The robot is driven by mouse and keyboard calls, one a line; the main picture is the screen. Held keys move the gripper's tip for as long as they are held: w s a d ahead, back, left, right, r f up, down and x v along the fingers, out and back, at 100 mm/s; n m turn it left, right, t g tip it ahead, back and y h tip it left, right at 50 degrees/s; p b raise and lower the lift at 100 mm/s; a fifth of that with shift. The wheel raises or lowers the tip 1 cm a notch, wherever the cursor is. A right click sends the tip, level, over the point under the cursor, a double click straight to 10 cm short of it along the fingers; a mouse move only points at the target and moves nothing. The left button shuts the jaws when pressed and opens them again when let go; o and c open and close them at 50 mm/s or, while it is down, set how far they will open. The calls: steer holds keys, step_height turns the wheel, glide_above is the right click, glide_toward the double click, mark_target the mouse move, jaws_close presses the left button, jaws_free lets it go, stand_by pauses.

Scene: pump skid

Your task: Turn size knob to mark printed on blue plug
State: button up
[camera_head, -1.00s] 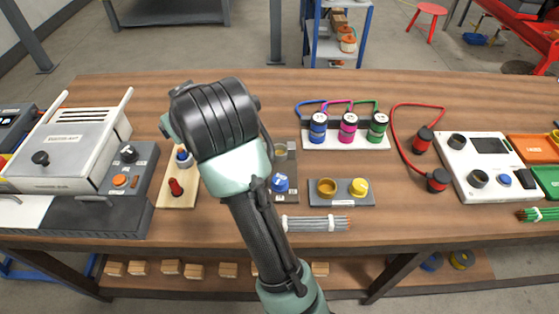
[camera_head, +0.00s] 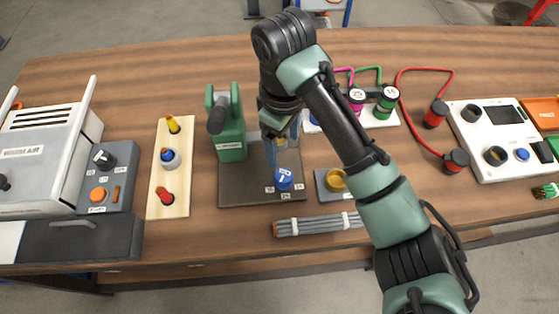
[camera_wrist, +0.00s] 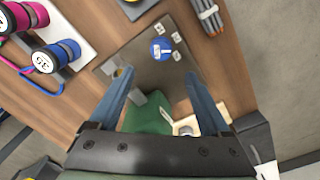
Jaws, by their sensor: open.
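The size knob (camera_head: 284,179) is blue with a white pointer mark. It sits on the dark base plate (camera_head: 237,192) of a green crimping tool (camera_head: 228,125), with small white number labels around it. The wrist view also shows the knob (camera_wrist: 161,49); I cannot tell exactly which label it points to. The blue plug (camera_wrist: 57,55) lies at the upper left of the wrist view, with a white label that looks like 35. In the head view my arm mostly hides it. My gripper (camera_head: 281,150) is open and empty, above and close to the knob, its fingers (camera_wrist: 158,78) pointing towards it.
A grey cable bundle (camera_head: 318,224) lies in front of the plate. A yellow-brown ring (camera_head: 336,180) sits on a grey block to the right. The magenta plug (camera_head: 356,101) and green plug (camera_head: 385,103) stand behind my arm. A wooden board (camera_head: 172,192) with coloured connectors is left.

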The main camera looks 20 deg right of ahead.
mark_target(284, 176)
step_height(284, 176, down, 12)
steer(key=b, duration=0.7)
steer(key=shift+d, duration=0.1)
jaws_close()
steer(key=shift+r, duration=0.1)
